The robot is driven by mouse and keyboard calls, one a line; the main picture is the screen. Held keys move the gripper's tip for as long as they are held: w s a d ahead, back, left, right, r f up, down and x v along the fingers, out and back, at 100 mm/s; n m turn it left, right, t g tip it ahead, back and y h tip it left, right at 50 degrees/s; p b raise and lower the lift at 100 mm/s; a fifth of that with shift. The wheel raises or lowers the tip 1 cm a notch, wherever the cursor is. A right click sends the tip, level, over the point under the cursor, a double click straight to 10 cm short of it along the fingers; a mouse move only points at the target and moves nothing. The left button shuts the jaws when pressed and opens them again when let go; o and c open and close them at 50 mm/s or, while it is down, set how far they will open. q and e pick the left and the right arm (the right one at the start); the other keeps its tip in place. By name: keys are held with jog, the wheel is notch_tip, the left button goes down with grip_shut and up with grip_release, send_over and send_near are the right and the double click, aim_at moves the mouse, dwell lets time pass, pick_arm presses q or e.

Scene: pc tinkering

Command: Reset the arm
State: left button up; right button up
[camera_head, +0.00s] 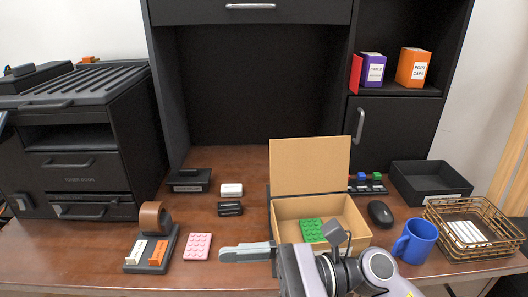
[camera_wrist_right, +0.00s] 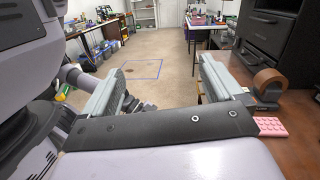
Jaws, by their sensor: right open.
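My right arm (camera_head: 340,272) comes in from the bottom of the head view, in front of the cardboard box (camera_head: 361,224). One grey finger of my right gripper (camera_head: 248,252) points left over the front edge of the desk, near the pink brick (camera_head: 198,246). In the right wrist view the two fingers of my right gripper (camera_wrist_right: 163,85) are wide apart with nothing between them. The pink brick also shows there (camera_wrist_right: 270,126), beyond the right-hand finger. My left gripper is not seen.
The open box holds a green brick (camera_head: 312,230). A tape dispenser (camera_head: 154,247) stands left of the pink brick. A blue mug (camera_head: 415,242), wire basket (camera_head: 453,249), mouse (camera_head: 380,213) and black tray (camera_head: 430,184) are at right. A printer (camera_head: 85,130) is at left.

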jog(key=w+d+f+n+t+h+p, duration=0.1)
jog(key=w+d+f+n+t+h, duration=0.2)
jog(key=d+n+t, duration=0.55)
jog(key=w+d+f+n+t+h+p, duration=0.1)
jog(key=w+f+n+t+h, duration=0.3)
jog(key=n, duration=0.9)
jog(key=w+d+f+n+t+h+p, duration=0.1)
jog(key=d+n+t+h, duration=0.1)
jog(key=d+n+t, duration=0.55)
jog(key=s+d+f+m+g+h, duration=0.3)
jog(key=s+f+m, duration=0.3)
jog(key=f, duration=0.3)
jog(key=s+d+f+m+g+h+p, duration=0.1)
jog(key=s+d+f+m+g+h, duration=0.2)
jog(key=s+f, duration=0.4)
jog(key=f+m+h, duration=0.1)
jog(key=m, duration=0.1)
jog(key=shift+f+m+g, duration=0.3)
jog(key=shift+f+m, duration=0.05)
jog(key=shift+m, duration=0.05)
